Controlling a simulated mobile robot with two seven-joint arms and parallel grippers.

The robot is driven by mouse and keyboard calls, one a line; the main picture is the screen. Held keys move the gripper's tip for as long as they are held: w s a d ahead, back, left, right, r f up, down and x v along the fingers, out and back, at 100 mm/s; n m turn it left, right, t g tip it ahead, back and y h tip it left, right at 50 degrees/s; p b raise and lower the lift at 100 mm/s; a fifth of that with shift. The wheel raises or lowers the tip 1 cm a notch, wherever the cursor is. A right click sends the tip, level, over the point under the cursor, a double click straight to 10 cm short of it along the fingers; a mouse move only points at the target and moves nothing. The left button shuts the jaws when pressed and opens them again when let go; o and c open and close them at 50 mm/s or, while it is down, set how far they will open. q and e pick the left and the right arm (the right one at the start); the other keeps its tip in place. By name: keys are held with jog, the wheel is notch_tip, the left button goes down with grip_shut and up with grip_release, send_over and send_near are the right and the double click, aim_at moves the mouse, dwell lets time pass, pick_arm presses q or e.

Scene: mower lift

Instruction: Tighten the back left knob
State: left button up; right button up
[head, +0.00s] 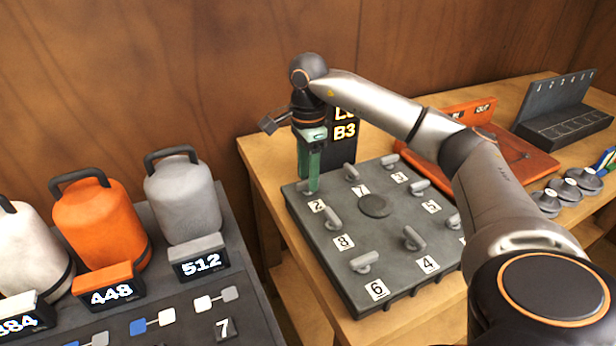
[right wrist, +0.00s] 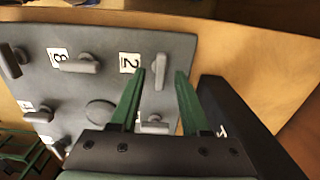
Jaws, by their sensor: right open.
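The dark grey panel (head: 322,262) lies on the wooden table with several grey lever knobs around a round central disc (head: 375,205). The back left knob (right wrist: 160,72), beside label 2 (right wrist: 130,62), shows in the right wrist view. In the head view my green right gripper (head: 313,188) reaches down over that corner and mostly hides the knob. In the right wrist view the open right gripper (right wrist: 160,73) has its fingertips on either side of the knob, with gaps to both sides. I cannot tell exactly how low the tips are. My left gripper is not in view.
A dark sign reading B3 (head: 344,131) stands close behind the right gripper. Neighbouring knobs are by labels 8 (head: 332,218) and 7 (head: 350,173). An orange case (head: 520,160) lies to the right. Canisters (head: 100,225) stand on a separate dark bench at left.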

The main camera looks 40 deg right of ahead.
jog(key=shift+f, duration=0.45)
grip_shut()
dwell(0.4)
